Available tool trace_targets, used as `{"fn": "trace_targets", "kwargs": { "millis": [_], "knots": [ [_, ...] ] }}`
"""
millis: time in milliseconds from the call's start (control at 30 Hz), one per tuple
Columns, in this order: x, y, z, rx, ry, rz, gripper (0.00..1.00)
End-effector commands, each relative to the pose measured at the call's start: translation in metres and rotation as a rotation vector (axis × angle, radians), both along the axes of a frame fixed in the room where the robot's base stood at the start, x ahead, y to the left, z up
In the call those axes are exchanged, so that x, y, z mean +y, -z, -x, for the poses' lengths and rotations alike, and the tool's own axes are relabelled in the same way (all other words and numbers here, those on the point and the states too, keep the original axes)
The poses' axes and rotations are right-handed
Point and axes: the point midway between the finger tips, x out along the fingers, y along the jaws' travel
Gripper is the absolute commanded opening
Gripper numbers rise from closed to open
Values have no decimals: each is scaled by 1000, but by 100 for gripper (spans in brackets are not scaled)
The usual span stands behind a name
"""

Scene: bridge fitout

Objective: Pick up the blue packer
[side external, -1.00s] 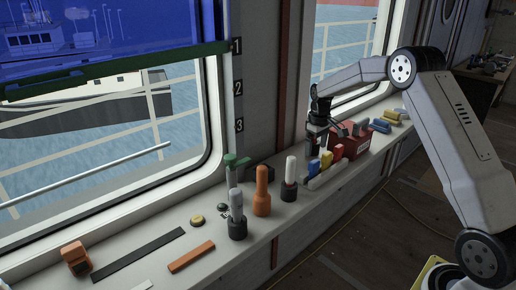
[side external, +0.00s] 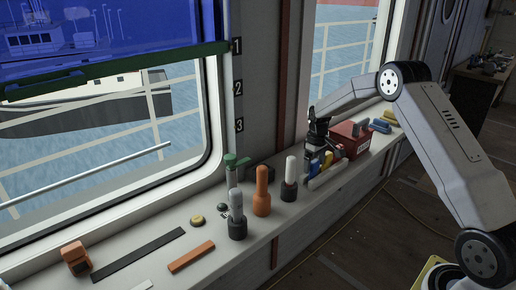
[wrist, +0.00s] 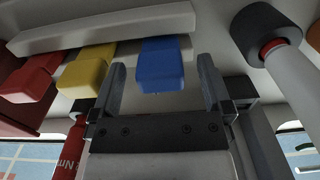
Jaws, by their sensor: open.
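The blue packer (wrist: 160,66) shows in the wrist view between the two fingers of my gripper (wrist: 162,72), with a gap on each side. In the side external view the blue packer (side external: 312,167) is partly hidden under my gripper (side external: 318,146), which points down at the sill. My gripper is open and holds nothing. A yellow packer (wrist: 87,68) and a red packer (wrist: 31,76) lie to the left of the blue one in the wrist view. All three lie beside a pale strip (wrist: 100,29).
The red box (side external: 356,136) stands close behind the packers. A white-topped marker in a dark base (side external: 290,172) and an orange torch-like object (side external: 262,191) stand to the left on the sill (side external: 222,262). The window wall borders the sill's far side.

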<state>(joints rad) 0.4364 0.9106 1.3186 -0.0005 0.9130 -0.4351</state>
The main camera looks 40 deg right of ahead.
Motion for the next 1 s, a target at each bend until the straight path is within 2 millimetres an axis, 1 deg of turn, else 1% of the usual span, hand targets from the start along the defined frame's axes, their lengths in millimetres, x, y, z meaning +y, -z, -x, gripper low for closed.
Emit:
{"fn": "trace_targets", "kwargs": {
  "millis": [100,567,600,667,700,767,800,900,1000],
  "knots": [
    [0,5,0,-1,0,1,100],
    [0,5,0,-1,0,1,100],
    [0,5,0,-1,0,1,94],
    [0,5,0,-1,0,1,75],
    [0,5,0,-1,0,1,62],
    [0,5,0,-1,0,1,43],
    [0,5,0,-1,0,1,30],
    [0,5,0,-1,0,1,1],
    [0,5,0,-1,0,1,0]
  ]
}}
